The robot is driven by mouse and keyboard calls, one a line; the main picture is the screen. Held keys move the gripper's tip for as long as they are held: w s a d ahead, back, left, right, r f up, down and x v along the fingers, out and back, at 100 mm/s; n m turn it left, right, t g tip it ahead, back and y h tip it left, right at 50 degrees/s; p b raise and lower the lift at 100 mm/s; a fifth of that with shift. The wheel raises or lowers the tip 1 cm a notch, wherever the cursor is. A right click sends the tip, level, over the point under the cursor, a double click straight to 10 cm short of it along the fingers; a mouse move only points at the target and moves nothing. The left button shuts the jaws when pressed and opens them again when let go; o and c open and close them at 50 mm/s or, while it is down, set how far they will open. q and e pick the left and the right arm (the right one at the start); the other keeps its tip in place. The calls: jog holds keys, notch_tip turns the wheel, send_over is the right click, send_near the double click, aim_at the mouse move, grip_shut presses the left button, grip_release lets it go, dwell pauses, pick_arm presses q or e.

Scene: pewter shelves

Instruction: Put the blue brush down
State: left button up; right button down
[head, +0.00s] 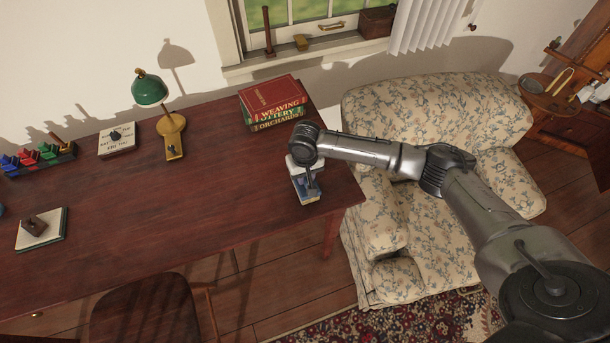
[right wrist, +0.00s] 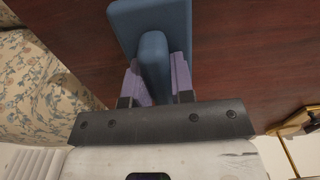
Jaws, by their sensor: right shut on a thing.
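The blue brush (right wrist: 152,55) fills the upper middle of the right wrist view, with a flat blue body and a narrow raised grip. My right gripper (head: 309,186) is shut on that grip, with a purple finger pad on each side. In the head view it hangs over the right end of the dark wooden desk (head: 230,195). The brush shows there only in part, blue with a pale lower edge, mostly behind my gripper. I cannot tell whether it touches the desk top. My left gripper is not in view.
A stack of books (head: 272,103) stands behind my right gripper. A green lamp (head: 150,88), a block calendar (head: 117,140) and a notepad (head: 45,232) are farther left. A floral armchair (head: 430,110) stands right of the desk. The desk's middle is clear.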

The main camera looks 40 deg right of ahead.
dwell(0.3)
jog(key=c, duration=1)
grip_release()
jog(key=shift+f, duration=0.1)
notch_tip(320, 180, up, 11)
jog(key=shift+f+p, duration=0.1)
jog(key=shift+p, duration=0.8)
jog(key=shift+r, duration=0.75)
